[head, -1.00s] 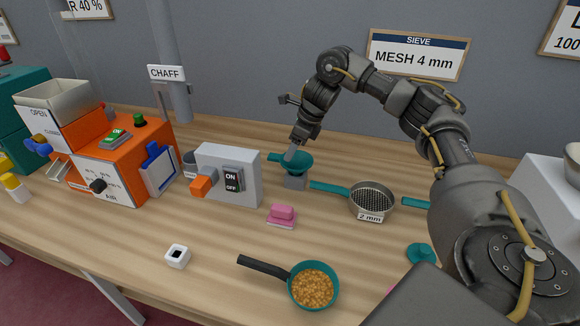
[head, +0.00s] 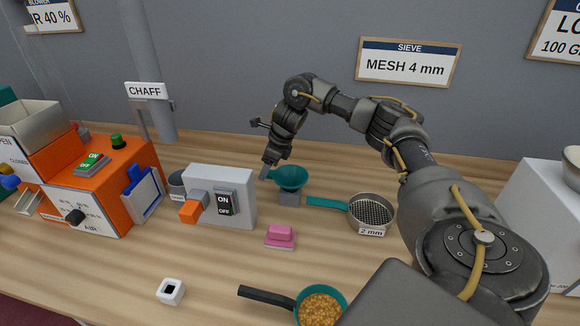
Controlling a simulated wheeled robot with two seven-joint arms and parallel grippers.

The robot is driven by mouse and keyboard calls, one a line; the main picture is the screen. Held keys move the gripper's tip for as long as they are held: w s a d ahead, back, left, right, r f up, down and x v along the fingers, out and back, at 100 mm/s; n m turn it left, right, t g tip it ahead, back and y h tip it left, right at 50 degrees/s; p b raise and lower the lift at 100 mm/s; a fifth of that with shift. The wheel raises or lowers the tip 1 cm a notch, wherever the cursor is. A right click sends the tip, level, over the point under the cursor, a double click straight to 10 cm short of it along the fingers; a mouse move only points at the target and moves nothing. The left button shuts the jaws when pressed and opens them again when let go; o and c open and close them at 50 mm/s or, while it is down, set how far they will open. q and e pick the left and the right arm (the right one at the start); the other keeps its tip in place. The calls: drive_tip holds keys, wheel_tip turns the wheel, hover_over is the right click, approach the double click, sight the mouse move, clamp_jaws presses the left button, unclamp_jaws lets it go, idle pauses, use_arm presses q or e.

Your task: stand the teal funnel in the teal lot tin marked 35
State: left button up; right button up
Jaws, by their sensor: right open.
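The teal funnel (head: 291,178) stands upright on a small grey block (head: 289,198) behind the middle of the table. My right gripper (head: 266,172) is open at the funnel's left side, with its fingers pointing down. The fingers cover the place where the funnel's short handle is, and I cannot tell whether they touch it. No teal lot tin marked 35 shows in this view. My left gripper is out of view.
A grey switch box (head: 222,196) stands left of the funnel, and a 2 mm sieve (head: 370,213) lies to its right. A pink block (head: 279,236), a white cube (head: 171,291) and a teal pan of grain (head: 320,306) are nearer. My right arm hides the table's right part.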

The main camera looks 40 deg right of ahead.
drive_tip(key=shift+s+a+p, duration=0.15)
drive_tip(key=shift+s+p, duration=0.05)
drive_tip(key=shift+p, duration=0.1)
drive_tip(key=p+x, duration=0.2)
drive_tip(key=x, duration=0.3)
drive_tip(key=shift+s+f, duration=0.15)
drive_tip(key=shift+s, duration=0.1)
drive_tip(key=shift+c, duration=0.8)
drive_tip(key=c, duration=0.9)
